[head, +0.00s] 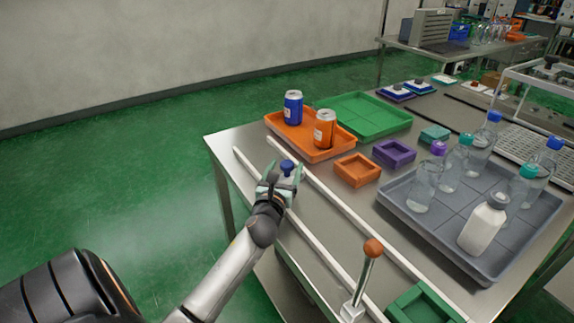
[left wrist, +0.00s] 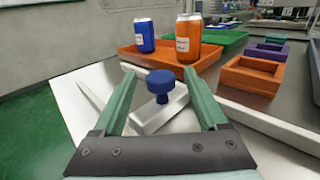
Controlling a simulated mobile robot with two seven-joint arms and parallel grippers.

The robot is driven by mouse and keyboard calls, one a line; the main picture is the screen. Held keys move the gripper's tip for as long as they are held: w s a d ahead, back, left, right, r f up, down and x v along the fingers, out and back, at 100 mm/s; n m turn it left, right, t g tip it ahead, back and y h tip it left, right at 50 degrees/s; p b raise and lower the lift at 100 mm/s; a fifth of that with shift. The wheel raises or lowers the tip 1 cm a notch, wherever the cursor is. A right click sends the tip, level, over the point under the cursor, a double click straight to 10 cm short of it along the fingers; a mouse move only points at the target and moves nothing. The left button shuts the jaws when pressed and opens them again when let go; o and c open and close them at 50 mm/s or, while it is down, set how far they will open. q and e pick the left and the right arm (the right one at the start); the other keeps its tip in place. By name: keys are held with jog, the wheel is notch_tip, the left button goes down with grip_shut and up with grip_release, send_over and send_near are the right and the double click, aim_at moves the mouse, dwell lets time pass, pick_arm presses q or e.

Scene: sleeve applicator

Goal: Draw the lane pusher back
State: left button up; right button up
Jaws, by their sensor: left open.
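The lane pusher is a pale block (left wrist: 158,112) with a blue knob (left wrist: 160,85) on top. It sits between two white rails (head: 345,215) on the steel table. In the left wrist view the open fingers (left wrist: 163,90) show gaps to the knob on both sides. My right gripper is not in view.
An orange tray (head: 275,123) with a blue can (head: 293,107) and an orange can (head: 325,128) lies just beyond the lane. A lever with an orange ball (head: 373,248) stands at the near end. A grey tray (head: 398,208) of bottles is at right.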

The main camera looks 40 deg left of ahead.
pick_arm(q)
jog(key=shift+x, duration=1)
grip_shut()
dwell(0.8)
